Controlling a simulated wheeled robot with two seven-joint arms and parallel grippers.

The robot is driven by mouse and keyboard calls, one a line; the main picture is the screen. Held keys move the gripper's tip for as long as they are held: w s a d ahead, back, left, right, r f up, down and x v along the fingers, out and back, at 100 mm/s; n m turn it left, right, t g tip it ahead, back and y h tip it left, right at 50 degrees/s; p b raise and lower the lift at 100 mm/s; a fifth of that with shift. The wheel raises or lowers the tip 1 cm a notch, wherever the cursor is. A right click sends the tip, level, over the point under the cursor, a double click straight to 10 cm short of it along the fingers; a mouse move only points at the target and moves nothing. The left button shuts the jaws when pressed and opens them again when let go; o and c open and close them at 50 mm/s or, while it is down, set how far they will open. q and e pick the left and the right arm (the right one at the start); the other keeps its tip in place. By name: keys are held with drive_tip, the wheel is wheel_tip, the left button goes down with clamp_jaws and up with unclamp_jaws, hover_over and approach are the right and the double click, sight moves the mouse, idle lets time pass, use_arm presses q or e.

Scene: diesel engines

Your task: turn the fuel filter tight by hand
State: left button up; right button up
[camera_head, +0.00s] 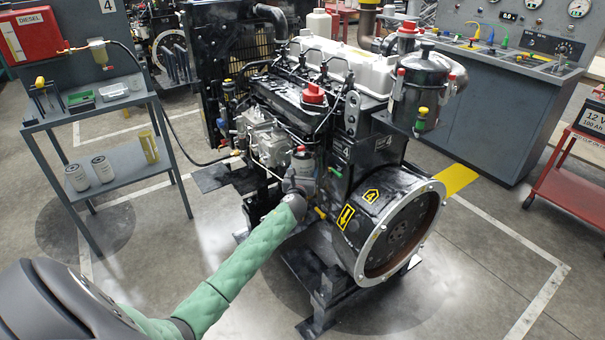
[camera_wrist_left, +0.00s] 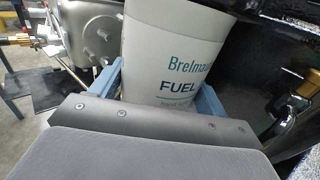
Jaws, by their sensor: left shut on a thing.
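The filter stands roughly upright, tilted slightly in that view. In the head view my left gripper (camera_head: 298,183) is at the near side of the engine (camera_head: 330,120), low beside the pump. My right gripper is not in view.
A grey cart (camera_head: 125,94) at the left carries a red diesel tank (camera_head: 28,36) and two white filters (camera_head: 88,173) on its lower shelf. A hose (camera_head: 172,135) runs from it to the engine. The flywheel housing (camera_head: 400,230) is close right of my arm.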

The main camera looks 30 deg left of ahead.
use_arm(q)
drive_tip(key=shift+r, duration=0.15)
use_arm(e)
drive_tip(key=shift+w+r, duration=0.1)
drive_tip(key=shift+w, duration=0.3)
use_arm(q)
drive_tip(key=o, duration=1.6)
drive_tip(key=shift+c, duration=0.5)
drive_tip(key=shift+s+d, duration=0.2)
drive_tip(key=shift+s, duration=0.2)
drive_tip(key=shift+p+v, duration=0.65)
drive_tip(key=shift+v, duration=0.2)
drive_tip(key=shift+p+v, duration=0.35)
drive_tip(key=shift+v, duration=0.85)
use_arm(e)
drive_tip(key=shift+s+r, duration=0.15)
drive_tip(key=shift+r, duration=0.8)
